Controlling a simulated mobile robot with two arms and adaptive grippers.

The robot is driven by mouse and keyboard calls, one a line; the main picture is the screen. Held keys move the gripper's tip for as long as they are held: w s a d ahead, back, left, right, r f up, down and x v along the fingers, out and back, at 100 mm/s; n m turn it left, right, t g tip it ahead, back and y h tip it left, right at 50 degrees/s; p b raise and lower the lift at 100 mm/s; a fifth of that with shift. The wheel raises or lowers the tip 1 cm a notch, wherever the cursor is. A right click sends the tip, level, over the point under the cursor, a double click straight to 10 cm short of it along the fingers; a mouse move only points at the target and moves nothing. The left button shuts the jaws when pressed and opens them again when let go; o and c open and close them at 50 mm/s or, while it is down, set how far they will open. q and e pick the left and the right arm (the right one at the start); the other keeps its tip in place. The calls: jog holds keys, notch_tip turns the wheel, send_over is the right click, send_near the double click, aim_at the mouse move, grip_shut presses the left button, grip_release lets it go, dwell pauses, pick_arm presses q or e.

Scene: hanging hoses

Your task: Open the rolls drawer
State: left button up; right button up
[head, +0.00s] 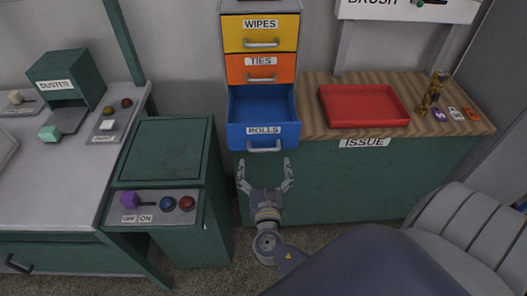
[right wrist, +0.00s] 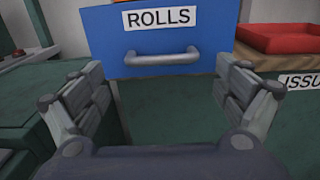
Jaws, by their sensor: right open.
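The blue rolls drawer (head: 264,135) is the lowest of three stacked drawers and stands pulled out in the head view. Its inside shows and looks empty. The drawer front (right wrist: 158,38) with its grey bar handle (right wrist: 161,56) also shows in the right wrist view. My right gripper (head: 265,165) is open and empty, just in front of and below the handle. In the right wrist view its two fingers (right wrist: 165,90) stand wide apart on either side of the handle, not touching it. My left gripper is not in view.
The yellow wipes drawer (head: 260,33) and orange ties drawer (head: 261,69) above are shut. A red tray (head: 363,105) sits on the wooden issue counter (head: 315,113) at right. A green cabinet (head: 165,152) with a switch panel stands close at left.

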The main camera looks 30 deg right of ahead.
jog(key=shift+v, duration=1.9)
jog(key=s+a+f+m+g+y, duration=0.15)
jog(key=s+f+m+g, duration=0.3)
jog(key=f, duration=1.05)
jog(key=s+f+m+g+y, duration=0.3)
jog(key=s+f+m, duration=0.15)
jog(key=f, duration=0.95)
jog(key=s+a+f+m+g+y, duration=0.1)
jog(key=s+f+m+g, duration=0.1)
jog(key=s+f+m, duration=0.4)
jog(key=s+a+f+m+g+y, duration=0.1)
jog(key=s+f+m, duration=0.5)
jog(key=s, duration=0.6)
jog(key=s+a+f+m+g+y, duration=0.1)
jog(key=s+f+m+g, duration=0.3)
jog(key=s, duration=0.5)
notch_tip(320, 180, down, 3)
jog(key=shift+s+r+m+y, duration=0.2)
jog(key=shift+m+y, duration=0.65)
jog(key=shift+m, duration=0.35)
